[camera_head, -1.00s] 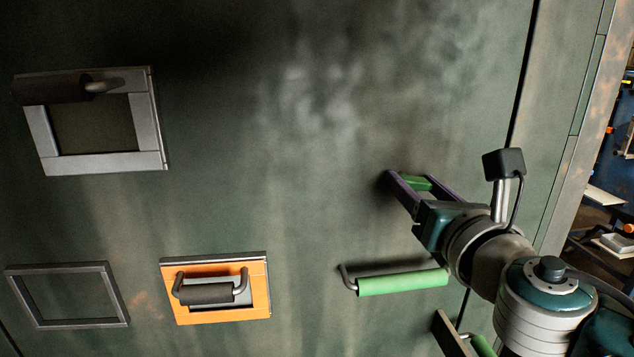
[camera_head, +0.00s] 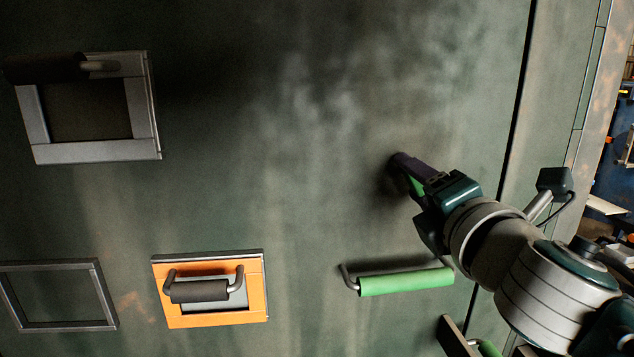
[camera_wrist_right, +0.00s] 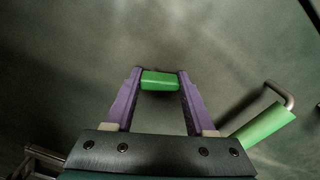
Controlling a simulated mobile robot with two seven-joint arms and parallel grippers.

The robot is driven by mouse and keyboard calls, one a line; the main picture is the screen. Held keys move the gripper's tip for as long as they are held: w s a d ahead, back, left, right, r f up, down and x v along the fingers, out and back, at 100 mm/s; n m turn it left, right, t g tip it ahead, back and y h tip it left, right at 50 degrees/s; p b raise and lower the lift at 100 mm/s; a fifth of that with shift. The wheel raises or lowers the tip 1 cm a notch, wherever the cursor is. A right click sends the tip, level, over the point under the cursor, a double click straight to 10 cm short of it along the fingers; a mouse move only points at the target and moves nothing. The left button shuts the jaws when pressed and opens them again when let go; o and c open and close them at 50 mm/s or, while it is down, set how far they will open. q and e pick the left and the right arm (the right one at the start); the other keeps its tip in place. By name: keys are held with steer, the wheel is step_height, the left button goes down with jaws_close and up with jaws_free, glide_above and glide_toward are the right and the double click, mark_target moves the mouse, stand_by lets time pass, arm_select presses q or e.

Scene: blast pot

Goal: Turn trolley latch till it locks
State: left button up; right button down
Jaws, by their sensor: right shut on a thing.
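The green trolley latch (camera_head: 416,187) is on the large dark green panel, mostly hidden by my fingers in the head view. In the right wrist view the green latch (camera_wrist_right: 160,81) spans the gap between my two purple fingertips. My right gripper (camera_head: 404,172) is shut on it, with its fingers close to the panel; it also shows in the right wrist view (camera_wrist_right: 159,84). My left gripper is out of view.
A green bar handle (camera_head: 405,282) sits just below my right gripper. An orange frame (camera_head: 210,319) with a dark handle is at lower left, and a grey frame (camera_head: 95,151) at upper left. A vertical seam runs right of the latch. The panel's middle is clear.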

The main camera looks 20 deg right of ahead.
steer(key=m, duration=0.5)
steer(key=shift+a+b, duration=0.15)
steer(key=shift+b, duration=0.2)
steer(key=shift+m, duration=0.4)
steer(key=shift+c, duration=1.2)
jaws_free()
steer(key=b+v, duration=0.1)
steer(key=v, duration=0.9)
